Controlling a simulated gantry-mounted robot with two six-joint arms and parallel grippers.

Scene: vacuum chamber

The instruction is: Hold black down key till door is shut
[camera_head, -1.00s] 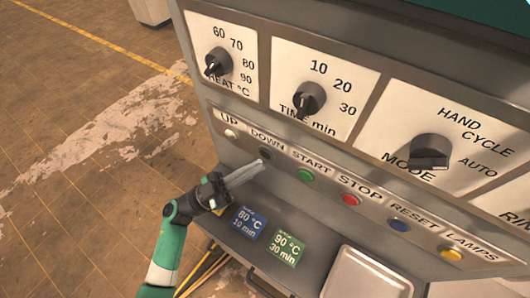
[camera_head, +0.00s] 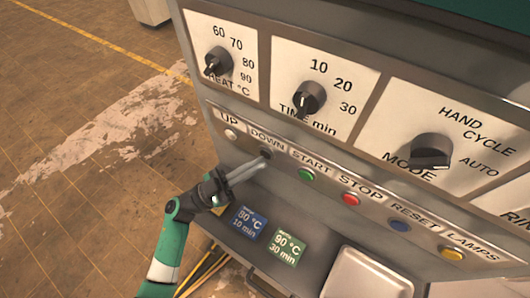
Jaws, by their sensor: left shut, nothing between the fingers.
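The black DOWN key (camera_head: 266,154) sits on the sloped panel under its DOWN label (camera_head: 268,139), between the white UP key (camera_head: 231,134) and the green START key (camera_head: 306,174). My left gripper (camera_head: 262,164) comes in from the lower left with its fingers shut and empty. Its fingertips are at the DOWN key and partly cover it; I cannot tell whether they press it in. The door is not in view. My right gripper is not in view.
Red STOP (camera_head: 351,199), blue RESET (camera_head: 399,225) and yellow LAMPS (camera_head: 452,253) keys continue to the right. Rotary knobs, including the MODE knob (camera_head: 430,151), stand above. Blue (camera_head: 249,222) and green (camera_head: 287,248) cards and a metal tray (camera_head: 367,276) lie below.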

